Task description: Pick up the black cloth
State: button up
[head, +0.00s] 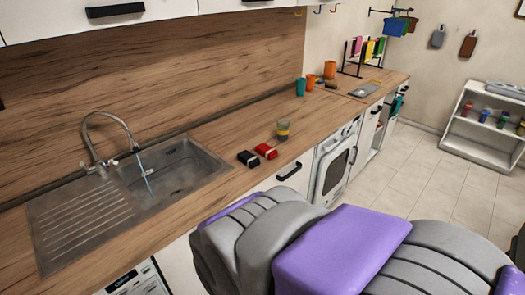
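A small black block-like item (248,159), which looks like the folded black cloth, lies on the wooden countertop (225,130), right of the sink and near the front edge. A similar red item (266,151) lies just to its right, with a narrow gap between them. The black item is in plain view and nothing holds it. Grey and purple parts of my own body fill the lower right, in front of the counter. I see no gripper fingers in this view.
A grey sink (175,172) with a faucet (103,140) is at left. A yellow-and-grey cup-like item (283,130) stands behind the red one. Orange and teal cups (300,87) stand farther back. A white shelf (487,125) is at right; the tiled floor (415,165) before it is clear.

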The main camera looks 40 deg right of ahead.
aim_at(248, 159)
jog(key=z, duration=1)
jog(key=i, duration=0.75)
